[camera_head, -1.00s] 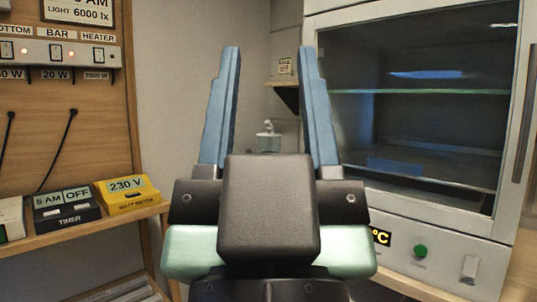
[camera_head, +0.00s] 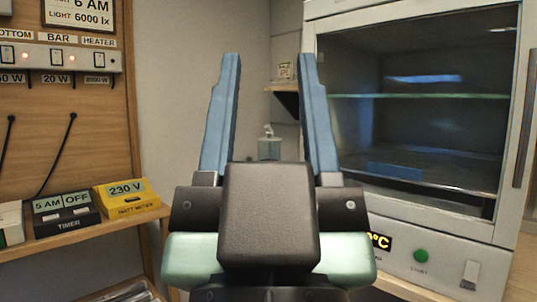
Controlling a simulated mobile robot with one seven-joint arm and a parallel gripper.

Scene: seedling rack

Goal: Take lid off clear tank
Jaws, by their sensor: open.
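My gripper (camera_head: 270,70) is in the middle of the head view, its two blue fingers upright and wide apart, with nothing between them. Far beyond it, low between the fingers, a small pale container (camera_head: 269,148) with a knob or fitting on top stands in the back corner. I cannot tell whether it is the clear tank or whether its top is a lid. My gripper's dark body hides what is below it.
A glass-fronted cabinet (camera_head: 520,120) with a green button (camera_head: 421,256) stands at the right. At the left, a wooden shelf (camera_head: 100,232) carries a timer (camera_head: 66,213) and a yellow watt meter (camera_head: 127,198). A small wall shelf (camera_head: 284,88) is behind the right finger.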

